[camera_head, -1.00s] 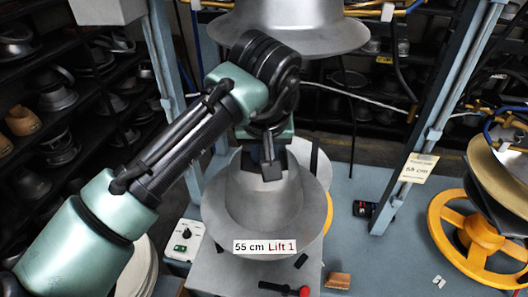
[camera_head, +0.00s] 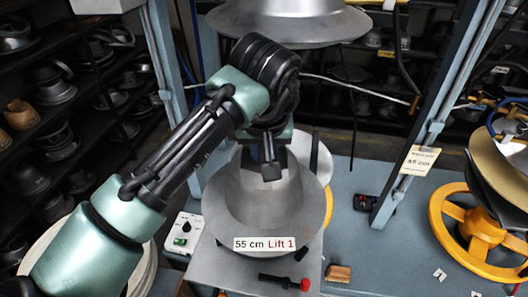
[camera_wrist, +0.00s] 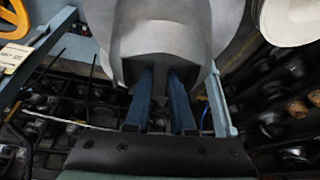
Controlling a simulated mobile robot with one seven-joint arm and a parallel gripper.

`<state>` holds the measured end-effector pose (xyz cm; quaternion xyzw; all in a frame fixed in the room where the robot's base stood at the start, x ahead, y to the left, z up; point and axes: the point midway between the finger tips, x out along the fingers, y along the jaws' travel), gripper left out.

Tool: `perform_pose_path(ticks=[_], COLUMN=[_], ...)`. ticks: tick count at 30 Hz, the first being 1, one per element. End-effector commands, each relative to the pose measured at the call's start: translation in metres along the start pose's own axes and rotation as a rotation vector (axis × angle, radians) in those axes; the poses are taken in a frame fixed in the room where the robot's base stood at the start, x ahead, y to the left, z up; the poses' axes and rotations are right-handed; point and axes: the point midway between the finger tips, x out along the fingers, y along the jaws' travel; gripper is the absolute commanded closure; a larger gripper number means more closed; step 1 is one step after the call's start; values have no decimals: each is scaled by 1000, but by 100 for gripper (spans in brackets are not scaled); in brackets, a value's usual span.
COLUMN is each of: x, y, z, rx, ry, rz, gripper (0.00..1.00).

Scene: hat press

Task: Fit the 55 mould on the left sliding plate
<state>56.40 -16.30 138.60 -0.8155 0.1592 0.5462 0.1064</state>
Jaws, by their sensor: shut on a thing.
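The 55 mould (camera_head: 262,215) is a grey metal hat form with a wide brim, labelled "55 cm Lift 1". It is in the middle of the head view, over the grey sliding plate (camera_head: 232,272). I cannot tell whether it touches the plate, since the mould hides their contact. My gripper (camera_head: 270,172) is shut on the mould from above. In the wrist view the mould (camera_wrist: 165,30) fills the top, and the two blue fingers (camera_wrist: 160,78) reach to it with their tips hidden there.
An upper press form (camera_head: 290,22) hangs above, behind my arm. Blue-grey press posts (camera_head: 440,110) stand on the right and left. A yellow handwheel (camera_head: 475,235) stands at right, and a control box (camera_head: 182,237) left of the plate. A red-ended lever (camera_head: 285,282) lies in front.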

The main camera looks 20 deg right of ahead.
Motion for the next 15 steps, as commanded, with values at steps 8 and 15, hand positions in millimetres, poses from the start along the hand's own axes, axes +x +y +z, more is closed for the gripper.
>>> perform_pose_path(ticks=[8,15], x=[-1,7], y=[0,0], z=[-2,2], rx=[0,-1], ry=[9,8], rz=[1,2], gripper=[100,100])
